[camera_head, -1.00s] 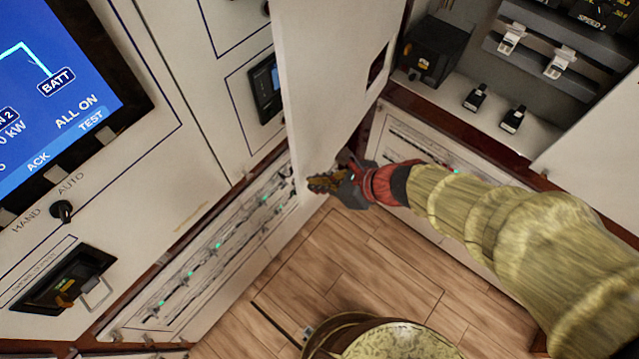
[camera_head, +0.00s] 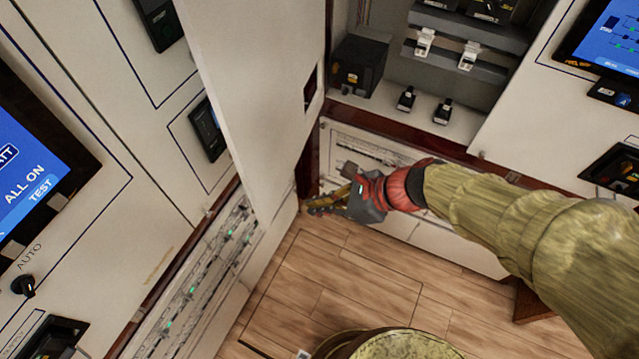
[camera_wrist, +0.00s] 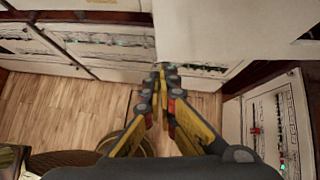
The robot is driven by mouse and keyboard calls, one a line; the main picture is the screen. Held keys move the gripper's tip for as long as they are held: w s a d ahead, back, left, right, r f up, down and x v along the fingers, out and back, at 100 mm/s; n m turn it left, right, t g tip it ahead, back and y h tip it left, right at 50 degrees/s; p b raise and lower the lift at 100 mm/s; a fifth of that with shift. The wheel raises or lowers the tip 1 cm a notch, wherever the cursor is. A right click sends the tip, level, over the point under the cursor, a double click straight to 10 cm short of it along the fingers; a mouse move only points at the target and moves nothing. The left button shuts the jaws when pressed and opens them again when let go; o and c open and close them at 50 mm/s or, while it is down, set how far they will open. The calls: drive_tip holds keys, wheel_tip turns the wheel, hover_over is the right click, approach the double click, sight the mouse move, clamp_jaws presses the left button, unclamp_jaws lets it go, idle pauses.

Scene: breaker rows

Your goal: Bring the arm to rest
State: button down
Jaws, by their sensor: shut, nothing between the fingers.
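My arm, in a yellow-green sleeve with a red cuff, reaches in from the right of the head view. My gripper (camera_head: 322,204) is at its end, low beside the bottom edge of the open white cabinet door (camera_head: 262,90). Its fingers are together and hold nothing. In the wrist view the gripper's fingertips (camera_wrist: 162,72) meet in the middle, just below the door's lower edge (camera_wrist: 225,30). I cannot tell whether the fingers touch the door.
An open cabinet with breakers (camera_head: 436,50) and a black box (camera_head: 357,66) stands behind the door. Panels with screens (camera_head: 610,35) stand at both sides. Lower panels with green lights (camera_head: 200,275) line the left. The wooden floor (camera_head: 350,280) is clear.

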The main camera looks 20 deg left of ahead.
drive_tip(key=shift+s+d+r, duration=0.1)
drive_tip(key=shift+d, duration=0.05)
drive_tip(key=s+d+f+n+h+b, duration=0.15)
drive_tip(key=s+d+n+h, duration=0.25)
drive_tip(key=d+n, duration=0.65)
drive_tip(key=w+d+r+n+t+h+b, duration=0.1)
drive_tip(key=d+r+n+t+h+b, duration=0.1)
drive_tip(key=d, duration=0.9)
drive_tip(key=w+d+r+n+t+h+b, duration=0.1)
drive_tip(key=d+r+n+t+h+b, duration=0.2)
drive_tip(key=d, duration=0.8)
wheel_tip(320, 180, up, 2)
drive_tip(key=shift+d+r+n+t+b, duration=0.1)
drive_tip(key=shift+d+n+t+b, duration=0.05)
drive_tip(key=shift+n+t+b, duration=0.55)
drive_tip(key=c, duration=2.6)
unclamp_jaws()
